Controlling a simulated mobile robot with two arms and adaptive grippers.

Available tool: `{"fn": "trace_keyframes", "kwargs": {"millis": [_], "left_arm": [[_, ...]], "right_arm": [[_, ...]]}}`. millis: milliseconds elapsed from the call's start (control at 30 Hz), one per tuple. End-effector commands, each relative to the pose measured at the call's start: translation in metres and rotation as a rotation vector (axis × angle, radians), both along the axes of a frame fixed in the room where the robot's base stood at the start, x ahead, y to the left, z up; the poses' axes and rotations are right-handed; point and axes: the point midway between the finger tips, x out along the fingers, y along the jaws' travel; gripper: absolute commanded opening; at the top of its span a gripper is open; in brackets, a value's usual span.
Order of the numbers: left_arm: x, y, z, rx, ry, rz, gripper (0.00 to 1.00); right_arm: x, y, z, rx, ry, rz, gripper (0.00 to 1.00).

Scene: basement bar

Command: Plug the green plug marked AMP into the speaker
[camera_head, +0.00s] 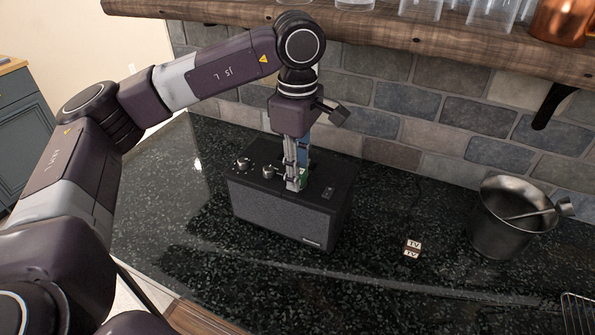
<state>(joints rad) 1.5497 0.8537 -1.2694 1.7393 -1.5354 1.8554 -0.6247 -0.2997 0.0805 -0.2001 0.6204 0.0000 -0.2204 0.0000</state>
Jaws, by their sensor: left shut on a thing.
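The speaker (280,215) is a black box on the dark speckled counter, with knobs on its top. My left gripper (297,183) points down at the top of the speaker, shut on a small green plug (303,181). The fingers hide most of the plug, and its marking cannot be read. I cannot tell whether the plug is in a socket or just above the top. A small piece marked TV (412,249) stands on the counter to the right of the speaker. My right gripper does not show.
A metal bucket (490,235) with a scoop stands at the right. A wooden shelf (400,38) with glasses and a copper vessel (560,20) runs above, along the brick wall. A wire rack (578,312) shows at the lower right. The counter front is clear.

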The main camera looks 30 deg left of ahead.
Motion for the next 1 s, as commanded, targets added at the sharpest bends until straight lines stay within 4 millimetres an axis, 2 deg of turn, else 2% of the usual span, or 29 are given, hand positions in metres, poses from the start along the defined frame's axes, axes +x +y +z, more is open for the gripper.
{"fn": "trace_keyframes", "kwargs": {"millis": [300,333,500,833,1000], "left_arm": [[0.0,0.0,0.0,0.0,0.0,0.0,0.0],[0.0,0.0,0.0,0.0,0.0,0.0,0.23],[0.0,0.0,0.0,0.0,0.0,0.0,0.41],[0.0,0.0,0.003,0.0,0.0,0.0,0.41],[0.001,-0.001,0.025,-0.001,-0.003,-0.001,0.41]], "right_arm": [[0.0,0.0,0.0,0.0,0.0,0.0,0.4],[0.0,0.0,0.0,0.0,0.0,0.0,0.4],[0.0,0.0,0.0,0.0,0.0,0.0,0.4],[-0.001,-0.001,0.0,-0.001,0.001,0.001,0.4],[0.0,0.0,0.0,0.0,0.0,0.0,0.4]]}}
